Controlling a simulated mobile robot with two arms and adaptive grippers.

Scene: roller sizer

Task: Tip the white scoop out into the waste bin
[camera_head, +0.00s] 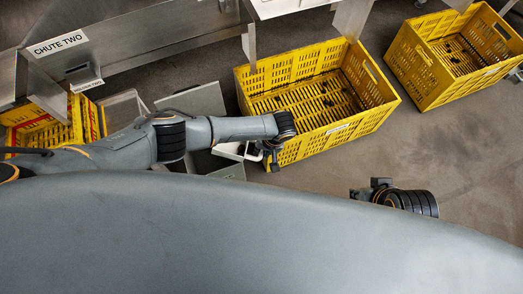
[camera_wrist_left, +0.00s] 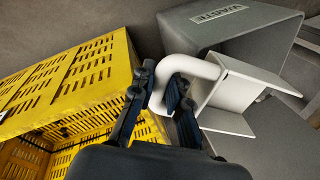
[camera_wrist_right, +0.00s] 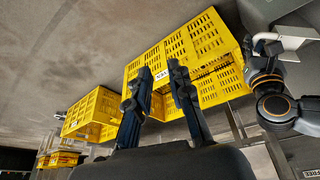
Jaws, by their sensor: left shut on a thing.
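My left gripper (camera_head: 270,154) is shut on the handle of the white scoop (camera_head: 236,151), which also shows in the left wrist view (camera_wrist_left: 238,92). The scoop's pan points away from the fingers, toward the grey waste bin (camera_head: 196,98). The bin's WASTE label shows in the left wrist view (camera_wrist_left: 226,14). The scoop overlaps the bin in that view; I cannot tell its height above it. What the pan holds does not show clearly. My left forearm hides part of the bin. My right gripper (camera_wrist_right: 160,70) is empty, its fingers apart.
A large yellow crate (camera_head: 340,130) stands right beside the left gripper. Bare floor (camera_head: 460,150) lies at the right.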

